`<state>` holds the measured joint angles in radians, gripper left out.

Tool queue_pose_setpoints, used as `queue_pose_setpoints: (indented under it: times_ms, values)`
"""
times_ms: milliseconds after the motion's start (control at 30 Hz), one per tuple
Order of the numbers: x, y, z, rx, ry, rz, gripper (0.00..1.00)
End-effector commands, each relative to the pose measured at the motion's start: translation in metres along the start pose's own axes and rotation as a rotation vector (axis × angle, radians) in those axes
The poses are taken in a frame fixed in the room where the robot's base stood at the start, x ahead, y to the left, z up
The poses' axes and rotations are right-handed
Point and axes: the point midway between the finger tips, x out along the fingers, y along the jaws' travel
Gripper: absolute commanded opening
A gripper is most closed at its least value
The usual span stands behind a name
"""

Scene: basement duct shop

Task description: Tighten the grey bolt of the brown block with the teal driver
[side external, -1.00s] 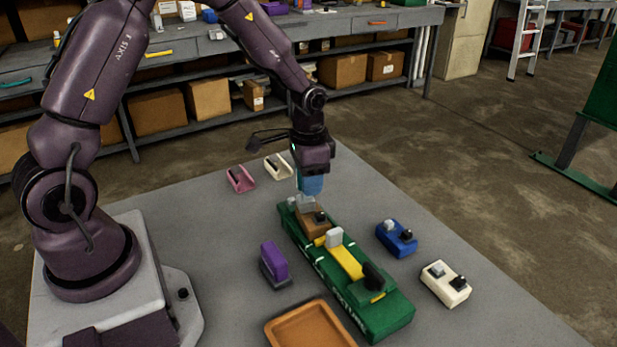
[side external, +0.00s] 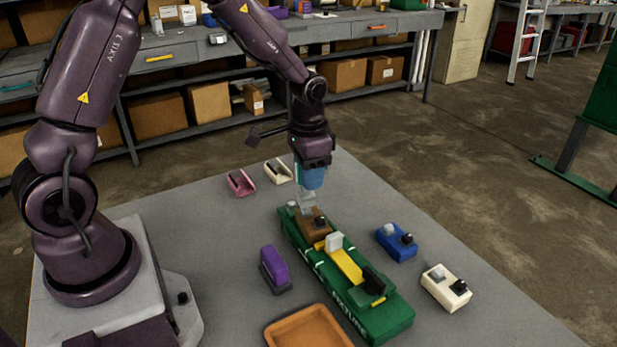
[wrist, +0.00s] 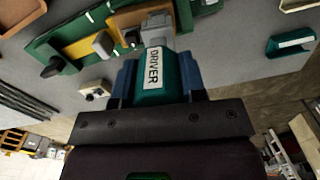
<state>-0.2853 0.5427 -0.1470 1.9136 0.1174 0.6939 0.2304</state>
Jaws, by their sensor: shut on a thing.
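My gripper (side external: 312,180) is shut on the teal driver (wrist: 155,78), which is labelled DRIVER and sits between my blue fingers in the wrist view. The driver's grey end (wrist: 157,28) points down at the far end of the green fixture (side external: 375,322). The brown block (side external: 312,229) sits in that fixture, with a black knob (side external: 320,221) on top. The driver's end is over the far part of the block. The grey bolt cannot be made out apart from the driver's end, and I cannot tell whether they touch.
The fixture also carries a yellow bar (side external: 347,264), a grey block (side external: 334,242) and a black handle. A purple block (side external: 273,262) and an orange tray (side external: 308,330) lie left; blue (side external: 397,243) and cream (side external: 446,289) blocks lie right. Pink (side external: 240,183) and cream (side external: 278,171) holders stand behind.

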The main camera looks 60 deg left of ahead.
Motion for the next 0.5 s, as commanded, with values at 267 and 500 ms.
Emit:
queue_pose_setpoints:
  times_ms: [267, 500]
  values:
    - [-0.015, 0.0, 0.0, -0.001, 0.001, -0.001, 0.14]
    - [-0.025, 0.0, 0.0, -0.001, 0.001, 0.0, 0.14]
